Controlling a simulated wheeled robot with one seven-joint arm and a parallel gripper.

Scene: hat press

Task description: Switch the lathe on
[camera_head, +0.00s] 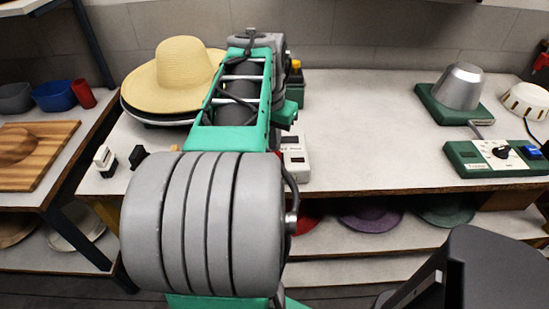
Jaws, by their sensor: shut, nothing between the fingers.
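No lathe can be made out for certain. A grey metal hat block on a green base (430,103) stands at the right of the bench, with a cable to a green control box (465,152) that has a white panel, a black dial and a blue part. A white box (294,163) with small markings lies near the bench's front edge, partly hidden by my arm. My arm reaches forward over the bench in the middle. My gripper is hidden behind it, so its fingers do not show.
A straw hat (177,75) sits at the left of the bench (365,135). Two small stamps (104,158) stand at the front left. A cream perforated form (524,101) is at the far right. Hats lie on the shelf below. The bench between the white box and control box is clear.

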